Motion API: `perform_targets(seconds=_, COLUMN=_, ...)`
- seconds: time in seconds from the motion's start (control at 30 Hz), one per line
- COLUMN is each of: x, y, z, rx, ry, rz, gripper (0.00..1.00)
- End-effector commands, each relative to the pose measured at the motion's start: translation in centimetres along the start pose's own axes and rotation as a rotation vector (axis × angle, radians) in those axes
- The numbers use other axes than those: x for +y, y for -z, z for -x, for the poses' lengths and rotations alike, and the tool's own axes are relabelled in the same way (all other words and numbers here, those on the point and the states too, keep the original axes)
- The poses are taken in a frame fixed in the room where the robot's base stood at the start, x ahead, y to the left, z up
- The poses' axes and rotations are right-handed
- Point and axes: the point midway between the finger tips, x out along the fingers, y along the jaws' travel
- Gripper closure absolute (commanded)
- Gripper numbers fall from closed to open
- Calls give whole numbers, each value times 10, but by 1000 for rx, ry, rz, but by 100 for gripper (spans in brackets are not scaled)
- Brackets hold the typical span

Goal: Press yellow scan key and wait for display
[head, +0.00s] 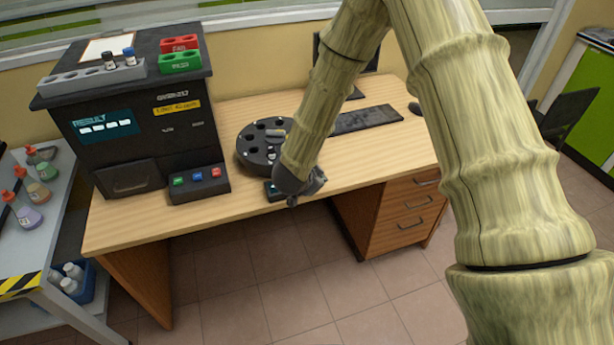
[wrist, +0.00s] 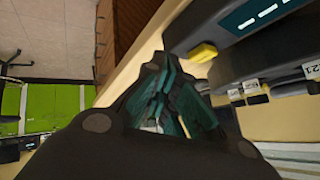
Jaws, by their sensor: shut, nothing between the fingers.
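A small dark device (head: 272,191) with a bluish screen lies near the front edge of the desk, partly hidden behind my gripper (head: 296,193). In the wrist view, a dark device body (wrist: 207,22) carries a teal display (wrist: 262,12) with white dashes. A yellow key (wrist: 203,52) stands out from its lower edge. My gripper (wrist: 166,66) is shut and empty, with its dark teal fingers just left of the yellow key. The picture shows a small gap between them; I cannot tell the depth.
A black analyser (head: 140,130) with a RESULT screen and blue, green and red buttons stands at the left of the desk (head: 235,195). A round dark carousel (head: 252,148) sits behind my gripper. A keyboard (head: 366,119) lies to the right. The front right desktop is clear.

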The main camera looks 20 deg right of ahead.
Motion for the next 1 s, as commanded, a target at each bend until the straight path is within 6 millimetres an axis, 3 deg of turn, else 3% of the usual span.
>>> perform_targets(seconds=0.03, x=-22, y=14, z=9, rx=20, ry=-3, rz=-74, gripper=100)
perform_targets(seconds=0.1, x=-42, y=29, z=20, rx=43, ry=-17, rz=-165, gripper=100)
perform_targets(seconds=0.3, x=-78, y=56, z=44, rx=72, ry=-48, rz=-334, gripper=100)
perform_targets(seconds=0.47, x=-85, y=62, z=50, rx=78, ry=-58, rz=-377, gripper=100)
perform_targets(seconds=1.0, x=-82, y=56, z=45, rx=77, ry=-59, rz=-375, gripper=100)
